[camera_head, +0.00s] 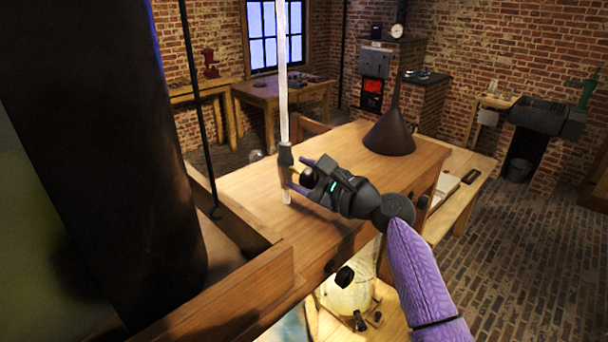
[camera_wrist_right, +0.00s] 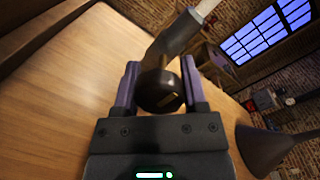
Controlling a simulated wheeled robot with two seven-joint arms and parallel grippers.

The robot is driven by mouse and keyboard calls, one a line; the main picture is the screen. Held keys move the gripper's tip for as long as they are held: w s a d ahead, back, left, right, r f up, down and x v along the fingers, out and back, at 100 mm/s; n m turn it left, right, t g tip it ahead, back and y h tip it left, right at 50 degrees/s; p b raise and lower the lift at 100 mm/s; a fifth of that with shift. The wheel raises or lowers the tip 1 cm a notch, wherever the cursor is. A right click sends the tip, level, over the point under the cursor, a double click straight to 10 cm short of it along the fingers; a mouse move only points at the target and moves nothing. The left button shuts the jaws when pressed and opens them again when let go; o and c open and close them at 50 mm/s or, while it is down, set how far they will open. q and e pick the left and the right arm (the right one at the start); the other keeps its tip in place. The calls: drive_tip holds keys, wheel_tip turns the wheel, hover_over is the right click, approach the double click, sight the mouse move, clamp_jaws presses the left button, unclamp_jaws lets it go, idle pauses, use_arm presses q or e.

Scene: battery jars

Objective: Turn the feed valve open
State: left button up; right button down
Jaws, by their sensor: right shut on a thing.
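The feed valve (camera_head: 285,155) is a dark grey fitting on a pale, upright tube (camera_head: 284,80) above the wooden table. Its dark round knob, with a brass-coloured mark, faces the camera in the right wrist view (camera_wrist_right: 160,92). My right gripper (camera_head: 297,174) reaches the valve from the right, and its purple fingers are shut on the knob, one on each side. The valve body (camera_wrist_right: 172,45) and the tube show tilted beyond the fingers in the wrist view. My left gripper is not in view.
A dark funnel-shaped object (camera_head: 390,135) stands on the wooden table (camera_head: 245,190) behind my right arm. A large dark cylinder (camera_head: 95,150) fills the left side, beside a raised wooden edge (camera_head: 232,288). A pale round vessel (camera_head: 348,288) sits below, near my arm.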

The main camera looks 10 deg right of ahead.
drive_tip(key=n+b, duration=0.1)
drive_tip(key=n, duration=0.3)
drive_tip(key=shift+f+n, duration=0.1)
drive_tip(key=shift+n, duration=0.2)
drive_tip(key=n+h, duration=0.1)
drive_tip(key=n, duration=0.3)
drive_tip(key=shift+f+g+b, duration=0.1)
drive_tip(key=shift+g+b, duration=0.2)
drive_tip(key=shift+b, duration=0.1)
drive_tip(key=n, duration=0.4)
drive_tip(key=shift+h+b, duration=0.3)
drive_tip(key=shift+b, duration=0.1)
drive_tip(key=shift+n+b, duration=0.3)
drive_tip(key=shift+n, duration=1.8)
drive_tip(key=shift+h, duration=0.3)
drive_tip(key=shift+c, duration=0.7)
unclamp_jaws()
